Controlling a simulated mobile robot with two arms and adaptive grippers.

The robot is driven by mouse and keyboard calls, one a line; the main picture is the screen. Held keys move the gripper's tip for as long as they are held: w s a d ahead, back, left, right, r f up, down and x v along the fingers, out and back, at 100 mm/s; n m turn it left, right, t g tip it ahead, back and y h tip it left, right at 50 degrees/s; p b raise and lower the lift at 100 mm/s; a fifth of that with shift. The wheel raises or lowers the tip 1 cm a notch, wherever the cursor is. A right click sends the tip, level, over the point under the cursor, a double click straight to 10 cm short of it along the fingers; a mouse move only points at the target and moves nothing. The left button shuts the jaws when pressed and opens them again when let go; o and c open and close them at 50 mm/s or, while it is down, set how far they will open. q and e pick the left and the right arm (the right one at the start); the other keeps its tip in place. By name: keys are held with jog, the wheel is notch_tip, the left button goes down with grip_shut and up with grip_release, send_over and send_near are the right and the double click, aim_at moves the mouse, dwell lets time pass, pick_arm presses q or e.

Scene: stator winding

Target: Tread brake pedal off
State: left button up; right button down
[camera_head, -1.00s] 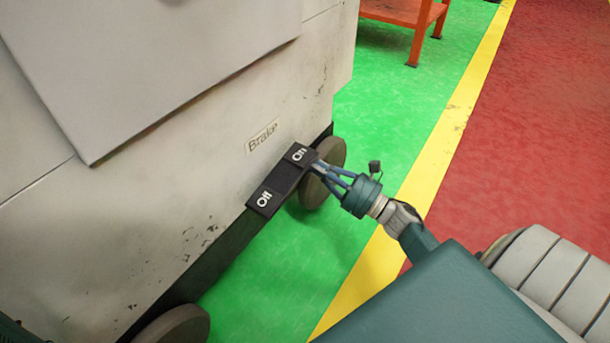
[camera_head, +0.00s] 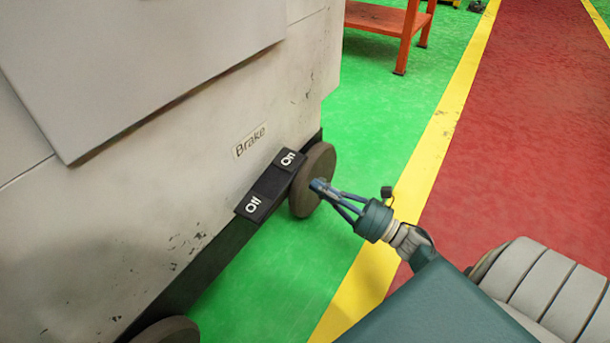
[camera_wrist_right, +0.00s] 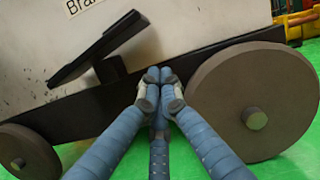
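The black brake pedal (camera_head: 268,186) is on the lower side of the white machine, under a "Brake" label (camera_head: 249,141). Its "On" end (camera_head: 288,158) is at the upper right and its "Off" end (camera_head: 253,204) at the lower left. In the right wrist view the pedal (camera_wrist_right: 97,48) tilts, its On end higher and its Off end lower. My right gripper (camera_head: 319,185) is shut and empty, apart from the pedal, in front of the near wheel in the head view. In the wrist view its fingertips (camera_wrist_right: 159,75) meet right of the pedal. My left gripper is out of view.
The white machine (camera_head: 180,190) stands on grey wheels, one (camera_head: 312,180) beside the On end and another (camera_head: 168,331) at the lower left. Green floor (camera_head: 285,265) is clear beside it. An orange rack (camera_head: 385,18) stands at the back.

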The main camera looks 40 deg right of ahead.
jog(key=v, duration=0.4)
jog(key=shift+p, duration=0.4)
